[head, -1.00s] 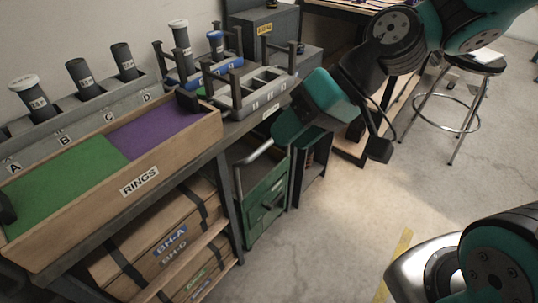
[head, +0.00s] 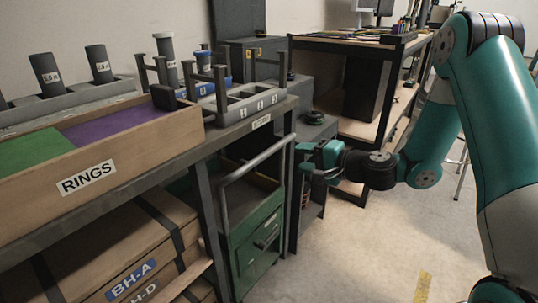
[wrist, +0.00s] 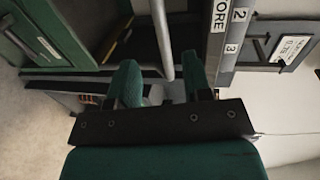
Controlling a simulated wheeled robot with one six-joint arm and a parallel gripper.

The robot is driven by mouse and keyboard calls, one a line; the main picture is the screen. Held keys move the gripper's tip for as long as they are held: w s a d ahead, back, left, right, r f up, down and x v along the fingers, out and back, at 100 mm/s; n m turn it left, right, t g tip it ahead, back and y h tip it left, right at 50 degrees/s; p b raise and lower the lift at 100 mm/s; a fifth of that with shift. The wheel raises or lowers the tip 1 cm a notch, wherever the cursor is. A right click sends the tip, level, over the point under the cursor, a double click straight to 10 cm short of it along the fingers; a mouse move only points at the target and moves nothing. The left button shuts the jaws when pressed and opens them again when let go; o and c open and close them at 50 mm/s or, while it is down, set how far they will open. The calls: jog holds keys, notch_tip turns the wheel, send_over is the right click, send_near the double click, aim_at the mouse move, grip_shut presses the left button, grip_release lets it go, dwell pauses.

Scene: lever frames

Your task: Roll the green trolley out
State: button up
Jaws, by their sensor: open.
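The green trolley (head: 254,243) stands under the workbench, with a drawer-like front and an open tray top. Its grey bar handle (head: 252,163) sticks out above it at the front. My gripper (head: 302,158) is open beside the right end of this handle. In the wrist view, the handle bar (wrist: 161,38) runs down toward the gap between the two green fingertips (wrist: 160,78). I cannot tell whether the bar lies between the fingers or just beyond them. The trolley's green side (wrist: 50,32) shows at the upper left there.
The workbench (head: 225,133) carries a RINGS tray (head: 105,175) and a grey rack (head: 245,103). Wooden boxes (head: 135,262) lie on the shelf left of the trolley. A dark cabinet (head: 312,190) stands to its right. The floor (head: 350,255) in front is clear.

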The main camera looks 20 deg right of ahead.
aim_at(272, 153)
jog(key=x, duration=1.1)
jog(key=shift+w+a, duration=0.15)
jog(key=shift+a, duration=0.05)
grip_shut()
